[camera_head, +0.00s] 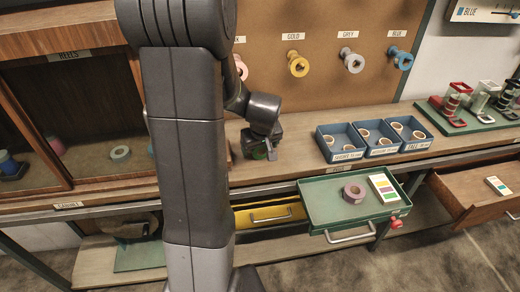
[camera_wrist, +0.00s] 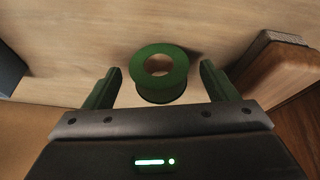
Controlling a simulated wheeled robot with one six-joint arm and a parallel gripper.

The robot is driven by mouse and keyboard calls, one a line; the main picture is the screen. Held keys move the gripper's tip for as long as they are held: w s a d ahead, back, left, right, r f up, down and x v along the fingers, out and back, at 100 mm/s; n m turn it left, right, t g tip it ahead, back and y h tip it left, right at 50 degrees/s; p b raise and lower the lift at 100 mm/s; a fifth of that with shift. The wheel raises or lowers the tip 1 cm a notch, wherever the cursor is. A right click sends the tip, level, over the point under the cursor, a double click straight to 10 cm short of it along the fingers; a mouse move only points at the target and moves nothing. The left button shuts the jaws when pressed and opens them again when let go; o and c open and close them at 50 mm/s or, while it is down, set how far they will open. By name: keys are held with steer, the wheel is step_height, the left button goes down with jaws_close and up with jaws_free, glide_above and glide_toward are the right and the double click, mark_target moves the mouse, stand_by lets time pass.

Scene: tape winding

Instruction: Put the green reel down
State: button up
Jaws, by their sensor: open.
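The green reel (camera_wrist: 161,88) shows in the wrist view, a ring with a round hole, standing on the pale wooden bench (camera_wrist: 110,25). It lies between and slightly beyond the two fingers of my gripper (camera_wrist: 160,85), with a gap on each side. My gripper is open. In the head view my gripper (camera_head: 262,155) is low over the bench, left of the blue bins. There only a small bit of green shows at the fingers, and the reel is mostly hidden.
Blue bins (camera_head: 345,152) holding rings stand right of my gripper. A wooden cabinet (camera_head: 65,185) is at left. An open green drawer (camera_head: 325,213) holds a mauve reel (camera_head: 354,193) and a colour card (camera_head: 384,189). A pegboard (camera_head: 325,25) with coloured pegs is behind.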

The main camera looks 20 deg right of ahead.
steer(key=c, duration=1.1)
